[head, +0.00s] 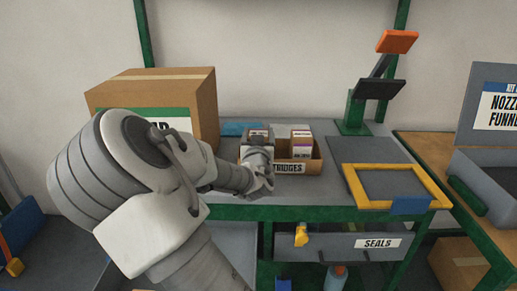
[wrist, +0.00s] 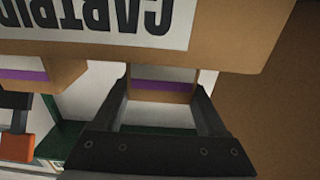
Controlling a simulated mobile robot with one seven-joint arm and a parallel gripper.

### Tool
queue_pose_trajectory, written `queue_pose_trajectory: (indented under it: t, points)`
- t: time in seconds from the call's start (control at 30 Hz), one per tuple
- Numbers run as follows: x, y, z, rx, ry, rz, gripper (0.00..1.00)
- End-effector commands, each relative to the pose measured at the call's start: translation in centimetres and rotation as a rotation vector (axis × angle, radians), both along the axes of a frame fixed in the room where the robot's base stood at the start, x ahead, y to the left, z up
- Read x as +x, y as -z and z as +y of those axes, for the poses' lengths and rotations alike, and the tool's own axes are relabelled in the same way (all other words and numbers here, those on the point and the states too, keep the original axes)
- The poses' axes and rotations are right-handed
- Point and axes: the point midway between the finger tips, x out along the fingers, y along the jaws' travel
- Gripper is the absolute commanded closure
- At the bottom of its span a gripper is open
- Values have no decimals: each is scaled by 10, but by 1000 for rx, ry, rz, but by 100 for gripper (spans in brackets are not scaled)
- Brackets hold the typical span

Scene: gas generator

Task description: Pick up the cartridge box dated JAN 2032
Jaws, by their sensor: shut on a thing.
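Several small brown cartridge boxes with white labels and a purple stripe are in the cardboard tray marked CARTRIDGES (head: 290,168). My gripper (head: 260,168) is at the left part of the tray, in front of the left box (head: 258,133). In the wrist view, which is upside down, my gripper (wrist: 162,84) is shut on a cartridge box (wrist: 163,97), with one finger on each side. Another cartridge box (wrist: 45,76) shows to the left there, and in the head view one stands at right (head: 301,138). I cannot read any date. My gripper hides part of the held box.
A large cardboard box (head: 205,95) stands left of the tray, behind my arm. A black and orange stand (head: 355,110) and a yellow frame (head: 395,187) are to the right. A SEALS drawer (head: 345,245) is below. The bench between tray and frame is narrow but clear.

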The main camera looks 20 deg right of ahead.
Motion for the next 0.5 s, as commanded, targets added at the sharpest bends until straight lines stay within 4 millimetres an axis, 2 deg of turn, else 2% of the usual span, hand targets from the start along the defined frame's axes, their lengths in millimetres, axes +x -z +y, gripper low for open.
queue_pose_trajectory:
  t: [0.03,0.1,0.37,0.5]
  points:
    - [0,0,0,0,0,0,76]
    - [0,0,0,0,0,0,88]
    - [0,-4,0,1,0,-3,88]
    - [0,-23,0,3,-1,-5,88]
